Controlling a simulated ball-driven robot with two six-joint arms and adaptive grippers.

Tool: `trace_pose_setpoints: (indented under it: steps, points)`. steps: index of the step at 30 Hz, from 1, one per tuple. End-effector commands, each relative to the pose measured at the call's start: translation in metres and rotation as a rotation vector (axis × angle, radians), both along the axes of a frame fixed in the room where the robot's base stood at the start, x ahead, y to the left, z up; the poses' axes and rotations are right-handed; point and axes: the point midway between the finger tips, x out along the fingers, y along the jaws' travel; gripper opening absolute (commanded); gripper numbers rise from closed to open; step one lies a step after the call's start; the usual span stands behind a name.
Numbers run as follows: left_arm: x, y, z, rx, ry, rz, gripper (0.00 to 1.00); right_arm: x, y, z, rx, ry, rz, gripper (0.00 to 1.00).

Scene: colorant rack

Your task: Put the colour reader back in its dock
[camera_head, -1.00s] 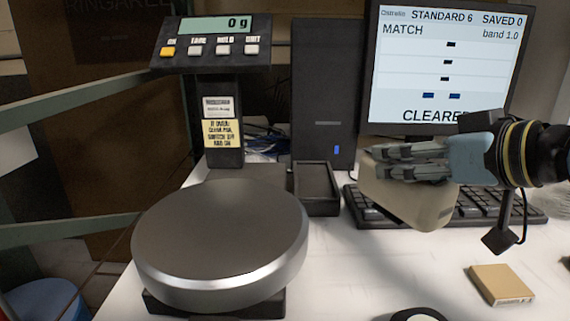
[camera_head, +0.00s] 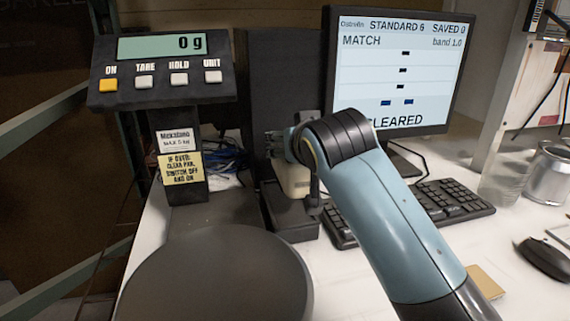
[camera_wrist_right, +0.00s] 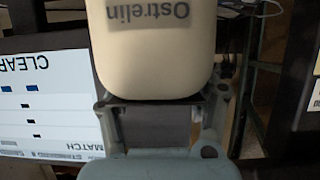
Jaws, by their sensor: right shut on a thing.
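The cream colour reader (camera_head: 295,183) is mostly hidden behind my right wrist in the head view. It also shows in the right wrist view, with the upside-down word "Ostrelin" on its body (camera_wrist_right: 150,65). My right gripper (camera_head: 277,146) is shut on it. The black dock (camera_head: 292,224) is on the table behind the scale pan. The reader is in line with the dock's far part, its lower end close to it. I cannot tell whether it touches or sits inside. My left gripper is not in view.
The scale's round pan (camera_head: 215,280) is in front of the dock, and its display (camera_head: 160,50) stands at the left. A monitor (camera_head: 400,65) and keyboard (camera_head: 450,205) are on the right. A black computer case (camera_head: 288,75) stands behind. A mouse (camera_head: 545,258) lies at far right.

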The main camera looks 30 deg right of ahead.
Motion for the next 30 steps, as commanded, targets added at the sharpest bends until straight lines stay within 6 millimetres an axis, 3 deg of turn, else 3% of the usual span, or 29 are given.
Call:
trace_pose_setpoints:
  steps: [3, 6, 14, 26, 27, 30]
  points:
    - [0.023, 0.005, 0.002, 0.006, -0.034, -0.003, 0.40, 0.008, 0.008, -0.004, -0.001, -0.004, 0.001, 0.01]
    - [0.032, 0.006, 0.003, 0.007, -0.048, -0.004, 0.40, 0.010, 0.010, -0.010, -0.002, -0.003, 0.002, 0.01]
    - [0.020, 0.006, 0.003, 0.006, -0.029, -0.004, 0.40, 0.010, 0.009, -0.044, -0.002, -0.003, 0.002, 0.01]
    - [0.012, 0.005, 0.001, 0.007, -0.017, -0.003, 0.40, 0.010, 0.009, -0.049, -0.002, -0.005, 0.001, 0.01]
    - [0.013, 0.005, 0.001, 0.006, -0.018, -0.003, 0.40, 0.009, 0.009, -0.051, -0.001, 0.000, 0.001, 0.62]
    - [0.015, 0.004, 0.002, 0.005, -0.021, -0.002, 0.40, 0.009, 0.009, -0.051, -0.001, 0.000, 0.001, 0.75]
